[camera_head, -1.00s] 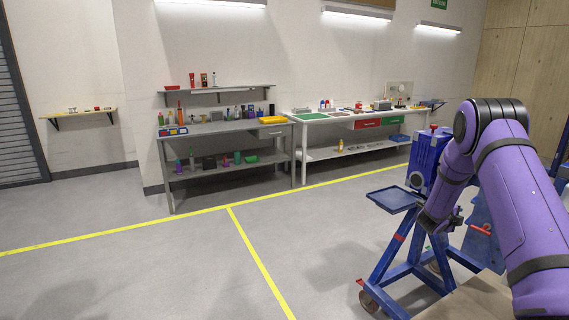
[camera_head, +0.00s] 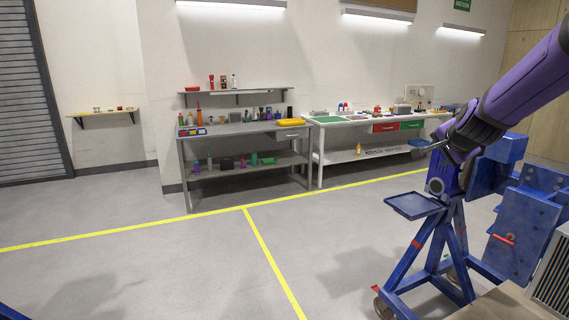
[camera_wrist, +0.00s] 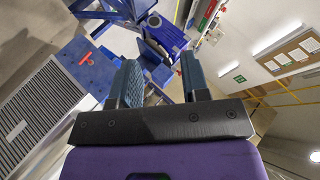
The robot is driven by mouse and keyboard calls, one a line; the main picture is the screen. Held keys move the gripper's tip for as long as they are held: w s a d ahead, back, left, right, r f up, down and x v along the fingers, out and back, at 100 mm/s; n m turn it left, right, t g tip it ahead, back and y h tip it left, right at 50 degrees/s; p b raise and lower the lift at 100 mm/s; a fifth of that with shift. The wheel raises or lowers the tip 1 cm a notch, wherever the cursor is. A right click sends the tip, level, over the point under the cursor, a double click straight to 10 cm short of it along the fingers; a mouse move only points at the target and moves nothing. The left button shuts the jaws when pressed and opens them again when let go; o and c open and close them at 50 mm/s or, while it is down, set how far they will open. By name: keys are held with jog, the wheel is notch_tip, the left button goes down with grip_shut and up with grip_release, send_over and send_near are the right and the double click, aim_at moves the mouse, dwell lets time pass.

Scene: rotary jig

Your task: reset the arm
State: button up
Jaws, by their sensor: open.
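My purple arm reaches in from the upper right in the head view, and its end is in front of the blue jig. My gripper (camera_wrist: 160,72) is open and empty in the wrist view, its two dark fingers apart with nothing between them. The blue rotary jig (camera_head: 445,183) stands on a blue wheeled frame, partly hidden behind my arm. A blue box-like part (camera_wrist: 166,36) shows beyond the fingertips in the wrist view. I cannot tell its exact distance from the fingers.
A flat blue tray (camera_head: 414,206) sticks out left of the jig. A blue panel with a red handle (camera_head: 503,239) is at the right. A grey workbench (camera_head: 240,129) and a white workbench (camera_head: 330,122) line the back wall.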

jog(key=s+a+r+n+g+y, duration=0.1)
jog(key=s+a+r+n, duration=0.15)
jog(key=s, duration=0.45)
jog(key=s+a+r+n+g+y, duration=0.1)
jog(key=s+a+n, duration=0.2)
jog(key=s, duration=0.3)
jog(key=s+a+r+n, duration=0.1)
jog(key=s+a+n, duration=0.15)
jog(key=s, duration=0.45)
jog(key=s+a+f+n+g, duration=0.1)
jog(key=s+n, duration=0.1)
jog(key=s, duration=0.6)
jog(key=s+f+n+g, duration=0.1)
jog(key=s+n+g, duration=0.1)
jog(key=s, duration=0.7)
jog(key=shift+a+f+n, duration=0.2)
jog(key=shift+a+n, duration=0.2)
jog(key=shift+n, duration=0.3)
jog(key=shift+w+d, duration=0.1)
